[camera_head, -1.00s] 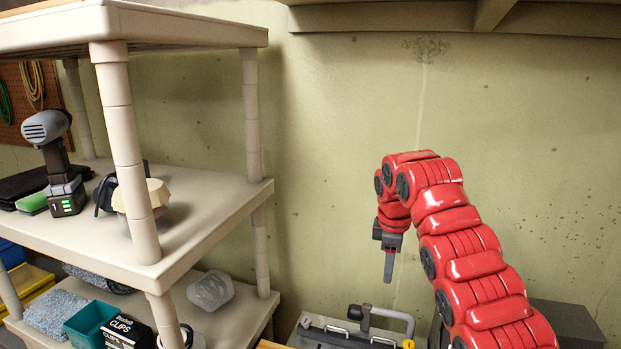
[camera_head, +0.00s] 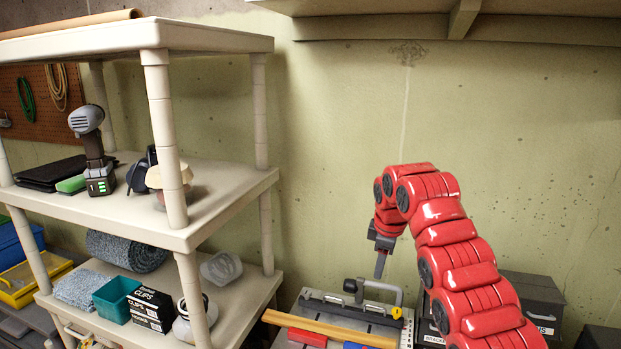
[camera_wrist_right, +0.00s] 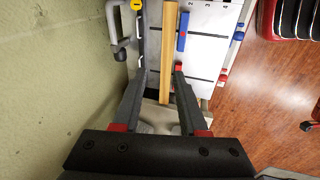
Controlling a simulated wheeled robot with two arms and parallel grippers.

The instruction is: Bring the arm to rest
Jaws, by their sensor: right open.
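My right arm (camera_head: 445,255) is red and comes in from the lower right of the head view, bent over at the top. My right gripper (camera_head: 380,265) hangs pointing down above the back of a work surface. In the right wrist view the gripper (camera_wrist_right: 175,70) shows two dark fingers spread apart with nothing between them that they hold. A wooden strip (camera_wrist_right: 167,45) lies below, seen between the fingers. My left gripper is not in the head view.
A beige shelf unit (camera_head: 225,200) stands at the left, holding a drill (camera_head: 92,145), a teal bin (camera_head: 117,298) and a clips box (camera_head: 150,308). A grey work surface (camera_head: 317,305) with a clamp handle (camera_head: 380,288) lies below the gripper. Dark boxes (camera_head: 530,292) stand at the right. A wall closes the back.

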